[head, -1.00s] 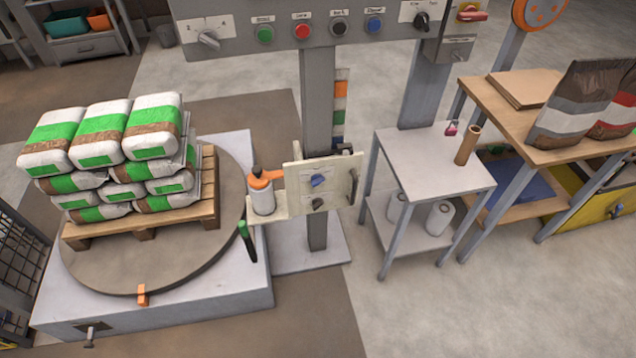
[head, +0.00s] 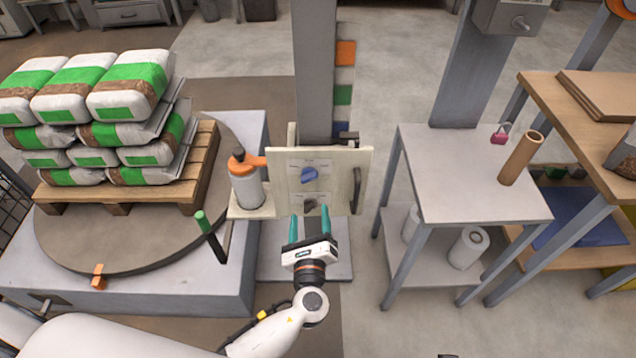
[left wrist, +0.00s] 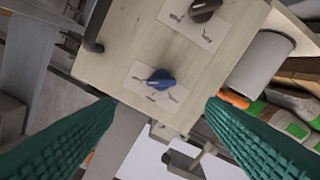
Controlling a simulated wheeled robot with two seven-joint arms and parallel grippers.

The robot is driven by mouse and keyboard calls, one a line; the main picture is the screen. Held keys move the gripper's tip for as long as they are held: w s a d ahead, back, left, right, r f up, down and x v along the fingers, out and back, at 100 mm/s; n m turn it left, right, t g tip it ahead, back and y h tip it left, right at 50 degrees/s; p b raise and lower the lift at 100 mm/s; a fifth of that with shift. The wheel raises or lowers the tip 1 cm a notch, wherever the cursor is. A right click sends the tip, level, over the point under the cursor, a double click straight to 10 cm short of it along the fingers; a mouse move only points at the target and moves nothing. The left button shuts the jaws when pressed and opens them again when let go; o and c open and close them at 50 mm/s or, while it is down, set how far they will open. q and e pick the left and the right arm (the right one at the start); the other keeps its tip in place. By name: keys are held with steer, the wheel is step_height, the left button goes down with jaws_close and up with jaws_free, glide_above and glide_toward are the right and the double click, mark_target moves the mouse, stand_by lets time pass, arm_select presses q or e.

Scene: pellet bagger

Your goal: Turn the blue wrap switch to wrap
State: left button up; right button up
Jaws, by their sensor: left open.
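The blue wrap switch (head: 309,175) is a blue knob on a labelled plate, high on a pale panel (head: 348,163) fixed to the grey post. It also shows in the left wrist view (left wrist: 159,80), between and beyond my fingers. A dark knob (head: 310,205) sits below it on the same panel and shows in the left wrist view (left wrist: 204,9). My left gripper (head: 308,225) is open and empty, its two teal fingers pointing at the panel from just below the switches. Neither finger appears to touch the blue switch. My right gripper is not in view.
A dark handle (head: 356,190) stands at the panel's right edge. A film roll (head: 246,187) with an orange top is left of the panel. A pallet (head: 190,190) of bags sits on the round turntable (head: 75,245). A small table (head: 470,185) stands at right.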

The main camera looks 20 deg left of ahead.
mark_target(309, 180)
arm_select(q)
steer(key=b+x, duration=0.1)
steer(key=x, duration=0.9)
steer(key=shift+w+a+f, duration=0.1)
steer(key=shift+w+a, duration=0.15)
steer(key=shift+w, duration=0.35)
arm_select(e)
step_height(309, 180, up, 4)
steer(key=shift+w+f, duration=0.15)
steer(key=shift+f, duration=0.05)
arm_select(q)
steer(key=c, duration=1)
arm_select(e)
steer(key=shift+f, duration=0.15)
